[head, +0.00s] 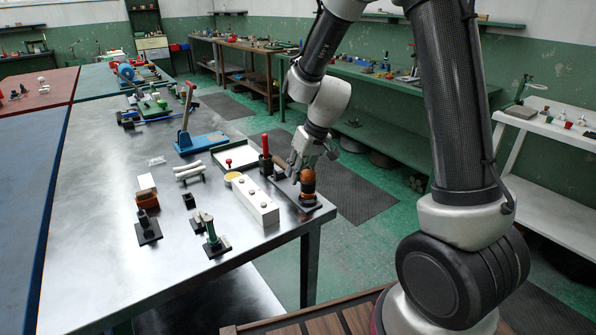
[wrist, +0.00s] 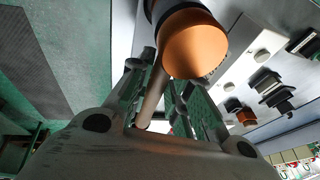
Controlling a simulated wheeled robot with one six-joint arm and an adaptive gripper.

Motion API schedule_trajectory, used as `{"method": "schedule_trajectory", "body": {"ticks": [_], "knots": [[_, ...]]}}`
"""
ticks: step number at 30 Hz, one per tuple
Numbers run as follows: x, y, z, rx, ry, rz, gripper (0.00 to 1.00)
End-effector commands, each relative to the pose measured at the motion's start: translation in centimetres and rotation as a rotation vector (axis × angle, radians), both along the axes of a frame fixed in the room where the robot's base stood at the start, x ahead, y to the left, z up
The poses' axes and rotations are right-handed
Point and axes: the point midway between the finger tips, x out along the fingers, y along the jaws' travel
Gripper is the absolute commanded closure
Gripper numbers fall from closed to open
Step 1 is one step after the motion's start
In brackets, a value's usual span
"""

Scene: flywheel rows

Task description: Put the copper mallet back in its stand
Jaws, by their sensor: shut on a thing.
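The copper mallet shows in the head view (head: 308,182) at the near right corner of the steel table, its head copper with a dark band. In the wrist view its round copper face (wrist: 195,45) fills the top middle, and its pale brown handle (wrist: 152,98) runs down between the fingers. My gripper (head: 295,168) is shut on the handle, just left of the head; its fingers also show in the wrist view (wrist: 163,85). A dark base (head: 318,208), possibly the stand, lies under the mallet head. I cannot tell whether they touch.
A white block with round knobs (head: 255,201) stands close to the left of the mallet. A red-handled dark tool (head: 265,155) stands behind it. Small black-based fixtures (head: 148,228) lie further left. The table's right edge is close; the left of the tabletop is clear.

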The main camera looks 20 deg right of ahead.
Motion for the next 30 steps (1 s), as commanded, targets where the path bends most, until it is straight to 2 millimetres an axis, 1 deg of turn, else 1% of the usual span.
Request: {"method": "schedule_trajectory", "body": {"ticks": [12, 21, 22, 24, 26, 30], "knots": [[0.0, 0.0, -1.6, 0.0, 0.001, -0.001, 1.0], [0.0, 0.0, -1.8, -0.001, -0.001, 0.0, 1.0], [0.0, 0.0, -1.8, -0.001, -0.001, 0.0, 0.79], [0.0, 0.0, -1.8, -0.001, -0.001, 0.0, 0.66], [0.0, 0.0, -1.8, -0.001, 0.0, 0.0, 0.55], [0.0, 0.0, -1.8, -0.001, 0.0, 0.0, 0.55]]}}
